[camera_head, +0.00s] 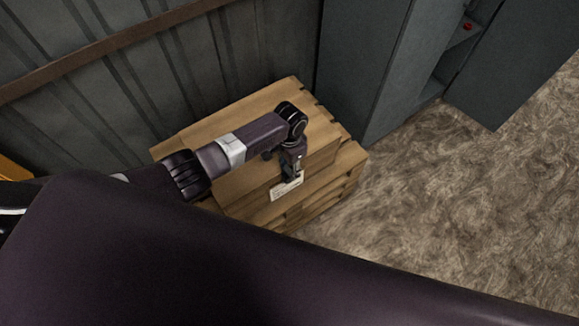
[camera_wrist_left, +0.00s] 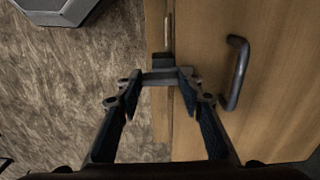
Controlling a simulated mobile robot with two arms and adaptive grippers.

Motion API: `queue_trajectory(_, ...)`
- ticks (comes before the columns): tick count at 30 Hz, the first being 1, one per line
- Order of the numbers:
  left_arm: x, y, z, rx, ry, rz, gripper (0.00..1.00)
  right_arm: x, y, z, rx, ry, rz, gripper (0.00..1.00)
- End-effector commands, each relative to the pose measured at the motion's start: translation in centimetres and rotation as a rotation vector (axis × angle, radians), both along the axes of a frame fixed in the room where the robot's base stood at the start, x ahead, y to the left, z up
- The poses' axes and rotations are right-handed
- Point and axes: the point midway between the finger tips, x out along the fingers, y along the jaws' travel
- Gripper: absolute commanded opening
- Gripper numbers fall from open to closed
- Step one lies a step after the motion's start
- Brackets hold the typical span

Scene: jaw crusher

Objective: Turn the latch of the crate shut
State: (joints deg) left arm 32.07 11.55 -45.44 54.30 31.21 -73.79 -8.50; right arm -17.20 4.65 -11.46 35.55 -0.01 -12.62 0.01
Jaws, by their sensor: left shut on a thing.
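The wooden crate (camera_head: 225,128) stands against the corrugated wall in the head view, and its wooden face (camera_wrist_left: 285,70) fills the right of the left wrist view. The dark grey latch (camera_wrist_left: 161,66) sits at the crate's edge, next to a narrow gap in the wood. My left gripper (camera_head: 290,178) is at the crate's front side in the head view. In the left wrist view its fingers (camera_wrist_left: 160,84) are on either side of the latch and shut on it. The latch is too small and hidden to make out in the head view. My right gripper is not in view.
A dark curved handle (camera_wrist_left: 237,74) is on the crate face, right of the fingers. A pale label (camera_head: 284,190) lies below the gripper on the crate. A grey metal cabinet (camera_head: 365,60) stands close behind the crate. The brown floor (camera_head: 450,200) to the right is clear.

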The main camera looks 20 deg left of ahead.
Motion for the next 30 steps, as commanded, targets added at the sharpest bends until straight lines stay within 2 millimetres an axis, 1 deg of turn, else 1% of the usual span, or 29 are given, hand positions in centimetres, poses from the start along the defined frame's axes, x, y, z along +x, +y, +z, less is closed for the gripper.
queue_trajectory(6, 0.05, -0.02, 0.04, -0.001, -0.001, -0.037, 0.1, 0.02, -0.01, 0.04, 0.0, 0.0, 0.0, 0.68)
queue_trajectory(18, 0.07, -0.03, 0.05, 0.0, -0.002, -0.044, 0.1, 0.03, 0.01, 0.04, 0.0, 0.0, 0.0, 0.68)
queue_trajectory(19, 0.07, -0.03, 0.05, 0.0, -0.002, -0.044, 0.37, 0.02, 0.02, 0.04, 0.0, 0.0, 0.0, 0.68)
queue_trajectory(21, 0.07, -0.03, 0.05, 0.0, -0.001, -0.044, 0.44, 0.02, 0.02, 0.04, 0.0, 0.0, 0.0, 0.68)
queue_trajectory(23, 0.07, -0.03, 0.05, 0.0, -0.001, -0.043, 0.51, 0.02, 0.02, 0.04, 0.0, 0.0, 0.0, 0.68)
queue_trajectory(24, 0.05, -0.03, 0.05, 0.0, -0.001, -0.043, 0.52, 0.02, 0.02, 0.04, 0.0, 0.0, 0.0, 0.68)
queue_trajectory(30, 0.03, -0.02, 0.03, -0.001, -0.001, -0.042, 0.52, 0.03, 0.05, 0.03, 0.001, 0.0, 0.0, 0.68)
